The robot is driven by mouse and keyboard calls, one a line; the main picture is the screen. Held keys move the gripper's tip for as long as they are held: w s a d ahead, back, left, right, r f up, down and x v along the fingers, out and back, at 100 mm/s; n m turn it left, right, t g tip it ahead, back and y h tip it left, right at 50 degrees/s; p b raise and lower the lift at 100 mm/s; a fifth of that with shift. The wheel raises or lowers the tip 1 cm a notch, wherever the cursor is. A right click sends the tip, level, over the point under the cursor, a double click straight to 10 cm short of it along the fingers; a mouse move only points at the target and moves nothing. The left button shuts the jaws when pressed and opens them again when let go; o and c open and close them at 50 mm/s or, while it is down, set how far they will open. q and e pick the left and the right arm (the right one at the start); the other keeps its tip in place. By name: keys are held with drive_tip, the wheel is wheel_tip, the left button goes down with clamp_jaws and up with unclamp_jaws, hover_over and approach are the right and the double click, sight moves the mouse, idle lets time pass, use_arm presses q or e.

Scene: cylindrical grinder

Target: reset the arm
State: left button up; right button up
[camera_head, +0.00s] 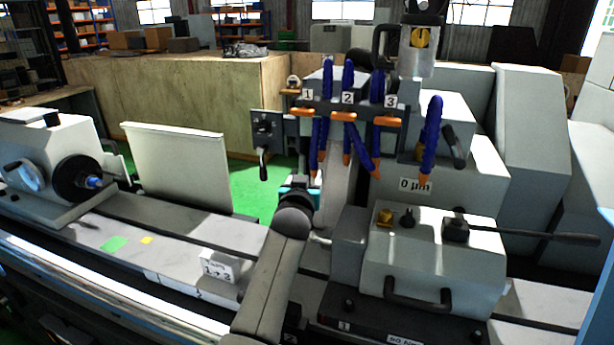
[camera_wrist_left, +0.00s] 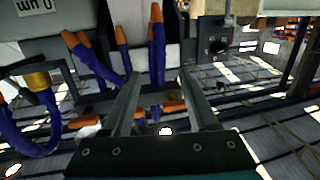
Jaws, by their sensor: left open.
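My left arm (camera_head: 270,285) rises from the bottom middle of the head view. It ends in a dark wrist with a teal part, my left gripper (camera_head: 299,184), below the blue hoses. Its fingertips are hard to make out there. In the left wrist view two dark fingers of the gripper (camera_wrist_left: 160,85) stand apart, with nothing held between them. Blue coolant hoses with orange tips (camera_wrist_left: 157,45) show behind the fingers, and the picture is upside down. My right gripper is not in view.
A valve block with orange levers (camera_head: 346,116), numbered 1 to 3, hangs above the gripper. The tailstock housing (camera_head: 430,265) with a long black lever stands to the right. The workhead (camera_head: 50,150) is at the left. Open green floor (camera_head: 255,190) shows behind.

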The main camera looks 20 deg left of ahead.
use_arm(q)
drive_tip(key=s+a+f+m+g, duration=0.1)
drive_tip(key=s+f+g, duration=0.3)
drive_tip(key=s+f, duration=0.6)
drive_tip(key=s+f+g, duration=0.3)
drive_tip(key=s+f, duration=0.4)
drive_tip(key=s, duration=0.5)
drive_tip(key=s+d+f+m+g+h, duration=0.1)
drive_tip(key=s+d+f+g, duration=0.15)
drive_tip(key=s, duration=0.95)
drive_tip(key=s+d+f+m+g+h, duration=0.15)
drive_tip(key=s+g, duration=0.25)
drive_tip(key=s, duration=0.7)
wheel_tip(320, 180, down, 34)
drive_tip(key=s+r+g+b, duration=0.1)
drive_tip(key=s+b, duration=0.2)
drive_tip(key=b, duration=0.9)
drive_tip(key=s+a+f+b, duration=0.1)
drive_tip(key=s+f+b, duration=0.4)
drive_tip(key=f, duration=0.7)
drive_tip(key=s+a+f+g+b, duration=0.1)
drive_tip(key=s+f+b, duration=0.3)
drive_tip(key=s+f, duration=0.6)
drive_tip(key=shift+a+f+m+b, duration=0.35)
drive_tip(key=shift+a+f, duration=0.1)
drive_tip(key=shift+f, duration=0.4)
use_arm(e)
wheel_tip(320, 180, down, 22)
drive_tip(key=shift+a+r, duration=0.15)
